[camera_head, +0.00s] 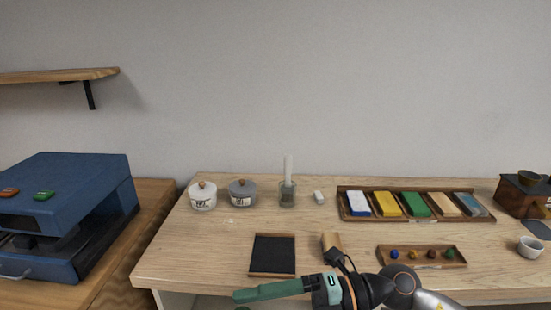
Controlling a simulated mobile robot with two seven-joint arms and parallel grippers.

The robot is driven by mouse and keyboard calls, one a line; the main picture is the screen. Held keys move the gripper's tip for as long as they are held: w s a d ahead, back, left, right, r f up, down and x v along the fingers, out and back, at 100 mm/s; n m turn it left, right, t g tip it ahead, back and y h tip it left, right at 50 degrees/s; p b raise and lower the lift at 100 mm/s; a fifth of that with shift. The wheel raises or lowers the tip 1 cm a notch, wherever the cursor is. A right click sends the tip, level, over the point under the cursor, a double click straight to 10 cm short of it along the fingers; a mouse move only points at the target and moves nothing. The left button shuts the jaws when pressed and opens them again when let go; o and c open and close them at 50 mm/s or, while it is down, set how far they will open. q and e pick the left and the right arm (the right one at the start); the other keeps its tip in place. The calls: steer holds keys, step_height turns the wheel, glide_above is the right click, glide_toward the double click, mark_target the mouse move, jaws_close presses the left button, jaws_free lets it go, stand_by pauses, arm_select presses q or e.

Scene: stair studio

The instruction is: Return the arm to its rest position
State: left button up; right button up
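My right arm comes in from the lower right, low over the front edge of the wooden table (200,262). Its green gripper (240,300) points left, just in front of a black tray with a wooden rim (273,272). One long green finger shows, and a small green tip shows below it at the bottom edge of the picture. The fingers look apart, with nothing seen between them; the lower finger is mostly cut off. My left gripper is not in view.
A small wooden piece (331,241) stands behind my arm. A tray of several coloured blocks (343,208) and a tray of small knobs (456,263) lie to the right. Two lidded jars (203,200) and a glass (287,198) stand behind. A blue machine (80,195) is left.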

steer(key=w+d+f+m+t+h+p, duration=0.1)
steer(key=w+d+f+m+t+h, duration=0.2)
steer(key=m+t, duration=0.75)
steer(key=w+d+f+m+t+h+p, duration=0.1)
steer(key=w+d+f+m+t, duration=0.45)
steer(key=m, duration=0.75)
steer(key=s+d+f+m+g+h, duration=0.1)
steer(key=s+d+f+m+h, duration=0.2)
steer(key=s+f, duration=0.2)
steer(key=s+d+f+m+g+h+p, duration=0.1)
steer(key=s+d+f+m+g+h, duration=0.1)
steer(key=s+f, duration=0.4)
steer(key=s+d+f+m+g+h+p, duration=0.1)
steer(key=s+d+f+m+h, duration=0.4)
steer(key=f, duration=0.6)
steer(key=shift+s+d+m+g, duration=0.25)
steer(key=shift+s+m+g, duration=0.15)
steer(key=shift+s, duration=0.15)
steer(key=shift+f, duration=0.1)
